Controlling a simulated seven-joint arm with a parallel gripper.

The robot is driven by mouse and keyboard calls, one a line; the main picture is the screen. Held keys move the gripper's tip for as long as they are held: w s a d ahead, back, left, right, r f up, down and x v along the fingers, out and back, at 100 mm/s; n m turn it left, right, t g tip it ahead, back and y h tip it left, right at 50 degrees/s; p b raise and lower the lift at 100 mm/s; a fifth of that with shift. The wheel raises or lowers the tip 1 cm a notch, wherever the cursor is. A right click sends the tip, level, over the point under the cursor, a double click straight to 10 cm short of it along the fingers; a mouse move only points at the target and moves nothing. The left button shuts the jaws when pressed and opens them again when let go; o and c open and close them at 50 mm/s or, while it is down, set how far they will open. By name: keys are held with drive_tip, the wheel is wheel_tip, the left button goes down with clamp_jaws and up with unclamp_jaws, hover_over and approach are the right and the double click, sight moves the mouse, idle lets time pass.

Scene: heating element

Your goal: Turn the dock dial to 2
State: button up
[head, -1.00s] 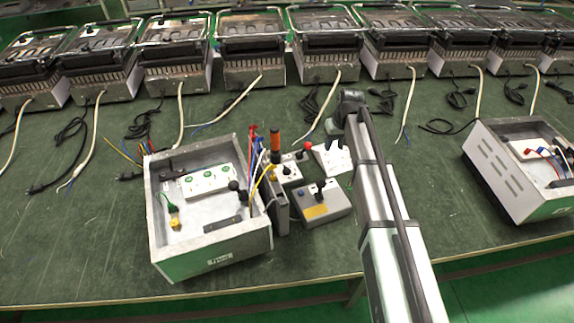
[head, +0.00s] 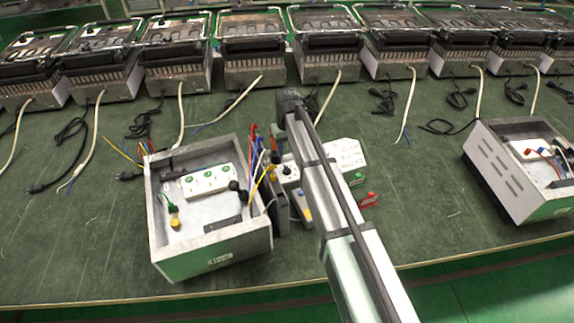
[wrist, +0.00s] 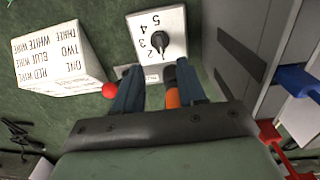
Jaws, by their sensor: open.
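The dock dial (wrist: 160,42) is a black knob on a white plate (wrist: 172,22) with the numbers 2 to 5 visible, upside down in the wrist view. Its pointer seems to aim down in the picture, near the 2; the exact setting is hard to tell. The dial also shows in the head view (head: 287,169), left of my arm. My gripper (wrist: 158,69) is open, its fingertips just short of the knob and apart from it. An orange and black handle (wrist: 171,92) shows between the fingers, nearer the right one. The head view hides my fingers.
A white block (wrist: 60,60) lettered with wire colours stands left of the dial. A red ball knob (wrist: 109,90) is close by my left finger. A grey wall, blue and red connectors (wrist: 298,82) are at right. The open grey box (head: 205,230) stands left of my arm.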

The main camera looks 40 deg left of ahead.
sight(287, 167)
wheel_tip(287, 167, down, 9)
drive_tip(key=shift+r, duration=0.1)
idle(0.3)
clamp_jaws()
idle(0.4)
